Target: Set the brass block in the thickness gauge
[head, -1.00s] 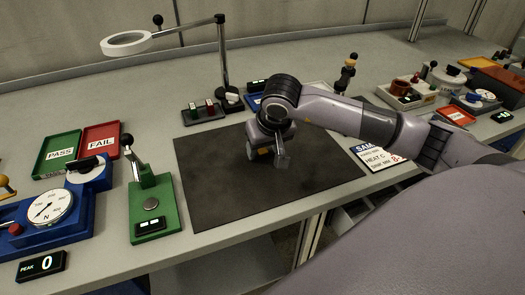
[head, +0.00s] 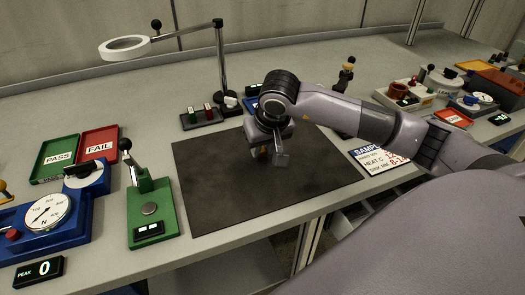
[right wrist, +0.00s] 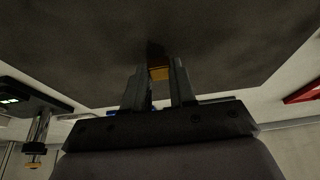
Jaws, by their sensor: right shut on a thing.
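My right gripper (head: 268,157) is over the dark mat near its middle, pointing down. It is shut on the brass block (right wrist: 160,72), which shows as a small yellow-gold piece between the two fingers in the right wrist view. In the head view, only a small bit of the block shows beside the fingers. The green thickness gauge (head: 168,222) stands left of the mat, with a round metal anvil, a black-knobbed lever and a small display at its front. The gripper is well to the right of the gauge. My left gripper is not in view.
The dark mat (head: 225,205) is otherwise bare. A blue dial tester (head: 75,232) and PASS (head: 55,155) and FAIL (head: 98,146) trays are at the left. A ring lamp on a post (head: 220,65) stands behind the mat. A sample card (head: 378,160) lies at the right.

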